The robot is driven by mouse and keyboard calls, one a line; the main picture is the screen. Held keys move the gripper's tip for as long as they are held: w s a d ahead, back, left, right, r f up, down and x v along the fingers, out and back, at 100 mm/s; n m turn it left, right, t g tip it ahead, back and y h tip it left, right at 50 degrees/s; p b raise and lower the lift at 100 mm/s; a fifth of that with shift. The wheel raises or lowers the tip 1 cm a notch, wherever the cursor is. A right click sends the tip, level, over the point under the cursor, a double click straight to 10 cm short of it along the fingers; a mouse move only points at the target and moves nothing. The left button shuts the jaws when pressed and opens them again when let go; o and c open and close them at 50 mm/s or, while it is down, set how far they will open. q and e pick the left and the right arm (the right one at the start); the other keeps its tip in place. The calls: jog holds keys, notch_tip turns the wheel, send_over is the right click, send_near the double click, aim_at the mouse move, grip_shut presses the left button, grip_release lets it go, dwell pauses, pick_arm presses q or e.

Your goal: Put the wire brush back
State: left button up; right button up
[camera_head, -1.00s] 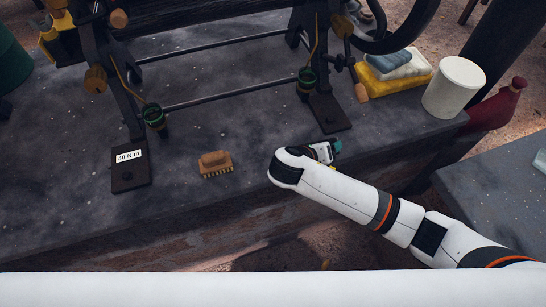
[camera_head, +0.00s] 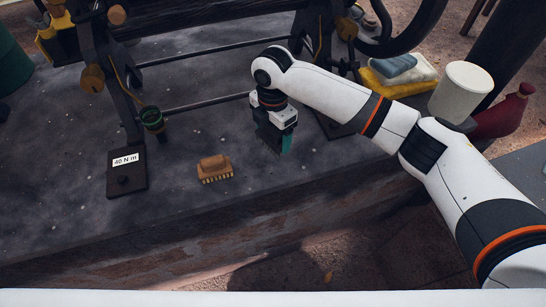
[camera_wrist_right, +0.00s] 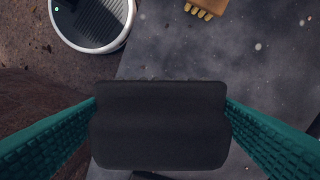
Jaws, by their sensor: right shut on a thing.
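The wire brush (camera_head: 215,169), a small tan wooden block with pale bristle tufts along its lower side, lies on the grey bench near the front edge. Part of it shows at the top of the right wrist view (camera_wrist_right: 205,6). My right gripper (camera_head: 277,144) points down over the bench, to the right of the brush and apart from it. In the wrist view its teal fingers press the sides of a dark, rounded block (camera_wrist_right: 160,125); what this block is I cannot tell. My left gripper is not in view.
A dark metal frame with rollers (camera_head: 205,105) stands across the bench. Its left foot plate (camera_head: 127,180) bears a "40 N m" label. Folded cloths (camera_head: 400,75), a white tub (camera_head: 461,92) and a red bottle (camera_head: 505,112) are at the right. The bench around the brush is clear.

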notch_tip(320, 180, down, 8)
jog(key=shift+f+p, duration=0.15)
jog(key=shift+p, duration=0.25)
jog(key=o, duration=0.8)
notch_tip(320, 180, up, 12)
jog(key=shift+r+b, duration=0.1)
jog(key=shift+b, duration=0.7)
